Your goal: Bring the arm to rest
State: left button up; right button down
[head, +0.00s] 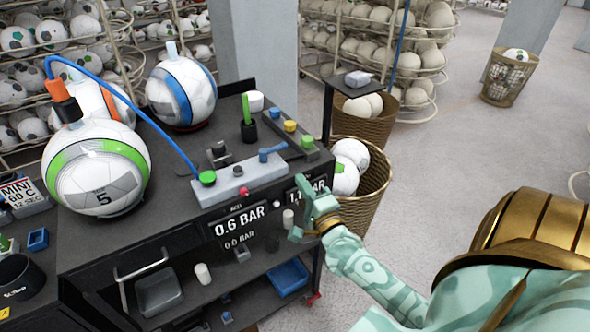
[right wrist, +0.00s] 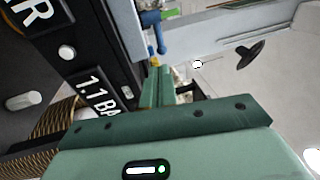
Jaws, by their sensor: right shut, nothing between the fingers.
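My right arm (head: 375,275), pale green with a gold band at the wrist, reaches in from the lower right in the head view. My right gripper (head: 303,186) is shut and empty, in front of the right end of the black bench (head: 140,241), close to its pressure display (head: 240,226). From the head it covers part of the second readout. In the right wrist view the green fingers (right wrist: 156,86) are together beside the bench front, with the "1.1 BA" lettering (right wrist: 98,94) to their left. My left gripper does not show.
A wicker basket (head: 371,200) of balls stands near my wrist. Grey floor (head: 440,150) is clear to the right.

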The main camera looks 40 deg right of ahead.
jog(key=shift+v, duration=2.25)
jog(key=shift+s+d+r, duration=0.1)
jog(key=shift+d+r, duration=0.05)
jog(key=shift+d, duration=0.05)
jog(key=s+a+f+n+g+y, duration=0.1)
jog(key=s+a+f+n+g, duration=0.25)
jog(key=f, duration=0.75)
jog(key=s+f+n+g+y, duration=0.2)
jog(key=s+f+n+g, duration=0.15)
jog(key=f+n, duration=0.5)
jog(key=s+a+f+n+g+y, duration=0.1)
jog(key=s+a+f+n+g, duration=0.25)
jog(key=f, duration=0.85)
jog(key=s+a+f+n+g, duration=0.2)
jog(key=s+f, duration=0.3)
jog(key=s, duration=0.4)
jog(key=s+a+f+n+g, duration=0.2)
jog(key=s+f+n+g, duration=0.1)
jog(key=s, duration=0.6)
jog(key=s+a+f+n+g, duration=0.1)
jog(key=s+f+n+g, duration=0.2)
jog(key=s+f, duration=0.4)
jog(key=shift+s+a+f+n+y+b, duration=0.2)
jog(key=shift+s+a+n+y+b, duration=0.3)
jog(key=shift+s, duration=0.85)
